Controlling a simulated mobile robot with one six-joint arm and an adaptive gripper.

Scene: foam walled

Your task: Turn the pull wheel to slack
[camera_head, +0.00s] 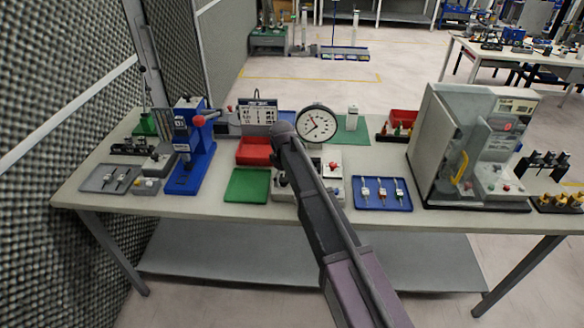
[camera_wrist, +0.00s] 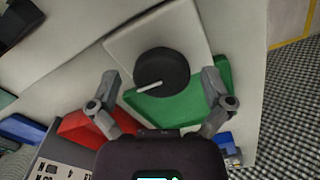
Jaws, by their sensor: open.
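A dark round wheel with a white pointer line, which looks like the pull wheel (camera_wrist: 170,66), sits on a pale square plate (camera_wrist: 120,46) in the wrist view. Its pointer points left and slightly down in that picture. My gripper (camera_wrist: 160,92) is open, one finger on each side of the wheel. Both fingers look apart from it, but I cannot tell how high they are above it. In the head view my arm hides most of the wheel's area. A pale base (camera_head: 284,194) shows beside the arm.
A dial gauge (camera_head: 318,122) stands behind my arm. A green tray (camera_head: 247,186) and a red tray (camera_head: 254,151) lie left of it, with a blue press (camera_head: 194,150) further left.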

